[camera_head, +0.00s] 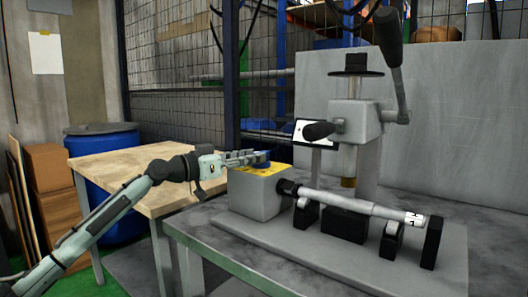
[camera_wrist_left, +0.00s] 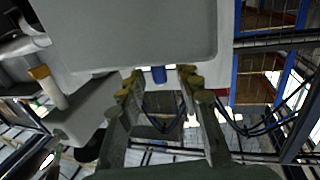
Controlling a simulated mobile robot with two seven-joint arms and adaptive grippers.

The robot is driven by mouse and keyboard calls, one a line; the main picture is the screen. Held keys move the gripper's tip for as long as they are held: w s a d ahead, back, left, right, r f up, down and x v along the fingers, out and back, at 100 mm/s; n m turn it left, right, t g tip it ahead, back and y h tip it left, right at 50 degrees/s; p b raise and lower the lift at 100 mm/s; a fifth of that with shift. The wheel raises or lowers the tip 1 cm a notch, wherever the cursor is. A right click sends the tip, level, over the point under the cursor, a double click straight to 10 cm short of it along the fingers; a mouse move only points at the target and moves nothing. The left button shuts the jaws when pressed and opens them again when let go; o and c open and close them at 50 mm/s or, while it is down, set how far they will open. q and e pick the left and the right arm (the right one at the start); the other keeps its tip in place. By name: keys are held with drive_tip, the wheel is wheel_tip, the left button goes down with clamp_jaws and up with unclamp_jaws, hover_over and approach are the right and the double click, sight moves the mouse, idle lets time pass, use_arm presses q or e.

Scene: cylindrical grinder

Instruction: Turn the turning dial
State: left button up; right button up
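The turning dial (camera_head: 262,165) is a small blue knob on the yellow-labelled top of a grey box (camera_head: 258,197) at the left of the machine. My left gripper (camera_head: 256,157) reaches in from the left over the box, its fingertips at the dial and partly hiding it. In the left wrist view the blue dial (camera_wrist_left: 159,74) shows between the two fingertips of the open left gripper (camera_wrist_left: 160,82), with a gap on each side. I cannot tell whether either finger touches it. My right gripper is in neither view.
The machine (camera_head: 356,130) has a tall lever on the right. A horizontal shaft (camera_head: 350,204) on black supports runs right from the box. A wooden table (camera_head: 135,165) and a blue barrel (camera_head: 105,140) stand at the left. The air left of the box is free beyond my arm.

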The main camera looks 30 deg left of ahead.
use_arm(q)
drive_tip(key=shift+p+x, duration=0.5)
drive_tip(key=shift+x, duration=1.55)
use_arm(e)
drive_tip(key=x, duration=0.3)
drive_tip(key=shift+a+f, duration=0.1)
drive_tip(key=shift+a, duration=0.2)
use_arm(q)
clamp_jaws()
